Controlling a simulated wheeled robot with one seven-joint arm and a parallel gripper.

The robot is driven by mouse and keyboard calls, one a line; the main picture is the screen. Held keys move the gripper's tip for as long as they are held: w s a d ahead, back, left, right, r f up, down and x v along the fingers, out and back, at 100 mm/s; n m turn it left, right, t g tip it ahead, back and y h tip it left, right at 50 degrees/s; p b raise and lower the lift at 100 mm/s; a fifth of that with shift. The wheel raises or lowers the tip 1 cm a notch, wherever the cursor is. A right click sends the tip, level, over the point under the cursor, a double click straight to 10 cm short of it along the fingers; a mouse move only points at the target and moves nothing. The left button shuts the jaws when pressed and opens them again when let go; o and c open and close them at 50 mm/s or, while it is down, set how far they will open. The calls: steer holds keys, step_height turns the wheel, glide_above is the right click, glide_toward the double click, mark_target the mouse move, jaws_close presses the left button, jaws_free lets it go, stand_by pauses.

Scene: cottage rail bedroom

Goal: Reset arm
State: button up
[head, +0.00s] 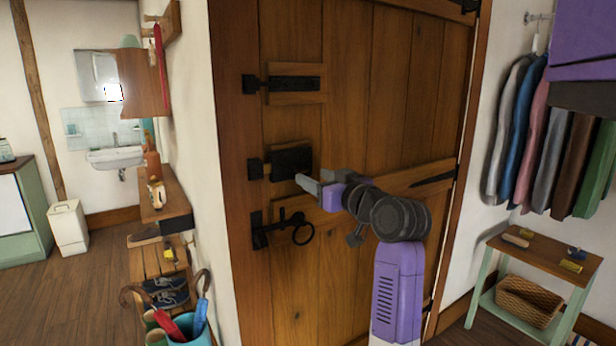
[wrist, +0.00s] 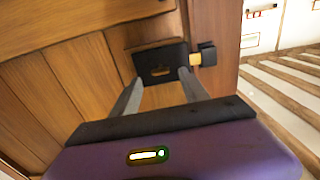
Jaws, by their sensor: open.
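My arm is raised in front of a wooden plank door (head: 345,70). My gripper (head: 303,183) is open and empty, close to a black box-shaped lock (head: 290,160) on the door's left side. In the wrist view, the two fingers of my gripper (wrist: 158,82) stand apart, pointing at the same black lock (wrist: 160,62). A brass-coloured bolt (wrist: 196,59) shows between the lock and the black keeper on the frame. I cannot tell whether the fingertips touch the lock.
A black latch with a ring handle (head: 302,234) is below the lock, and a black bolt (head: 293,83) is above it. A narrow shelf (head: 172,207) stands left of the door. A small table (head: 535,252) and hanging clothes (head: 545,135) are at right.

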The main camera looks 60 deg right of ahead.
steer(key=shift+s+a, duration=0.3)
steer(key=shift+s, duration=0.25)
step_height(320, 180, up, 4)
steer(key=s+d+r+m+h, duration=0.1)
steer(key=s+m+h, duration=0.1)
steer(key=h, duration=0.1)
steer(key=s+a+f+n+t+y, duration=0.2)
steer(key=a+f, duration=0.9)
steer(key=a, duration=0.2)
steer(key=s+a+f+n+t+y, duration=0.1)
steer(key=s+a+f+y, duration=0.1)
steer(key=a+f, duration=1)
steer(key=s+a+f+n+g+y, duration=0.1)
steer(key=s+a+f+y, duration=0.3)
steer(key=s+a, duration=0.5)
steer(key=s+a+f+n+g+y, duration=0.2)
steer(key=s+a+f+n+y, duration=0.2)
steer(key=s+a+f, duration=0.3)
steer(key=s+a, duration=0.2)
steer(key=a, duration=0.1)
steer(key=shift+s+f+g, duration=0.15)
steer(key=shift+f+g, duration=0.15)
steer(key=shift+f, duration=0.05)
